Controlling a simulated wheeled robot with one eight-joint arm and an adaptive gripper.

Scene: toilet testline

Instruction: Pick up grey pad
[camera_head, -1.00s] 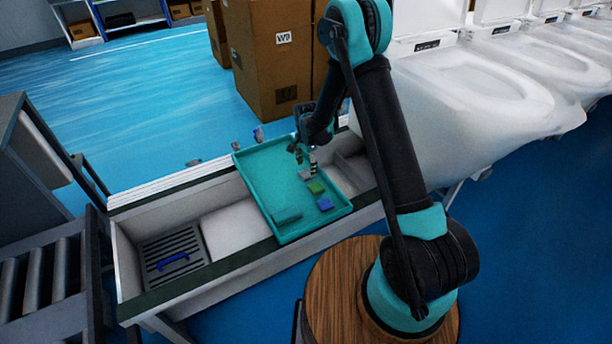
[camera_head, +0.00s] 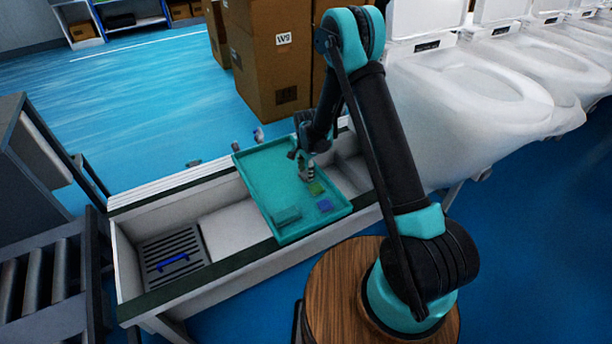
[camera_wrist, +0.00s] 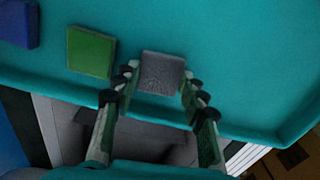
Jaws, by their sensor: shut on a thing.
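The grey pad (camera_wrist: 161,73) is a small square block with a speckled top, lying in the teal tray. In the wrist view my gripper (camera_wrist: 160,82) has one finger on each side of it, and the fingers are shut on it. In the head view my gripper (camera_head: 306,172) is low over the tray, and the pad is mostly hidden by the fingers. I cannot tell whether the pad is lifted off the tray floor. The teal tray (camera_head: 262,165) rests across the top of a long white trough.
A green pad (camera_wrist: 91,52) lies close beside the grey one, and a blue pad (camera_wrist: 18,22) is farther left. The tray's raised rim (camera_wrist: 250,130) is close to my fingers. Cardboard boxes (camera_head: 270,60) stand behind; white toilets (camera_head: 470,85) stand right.

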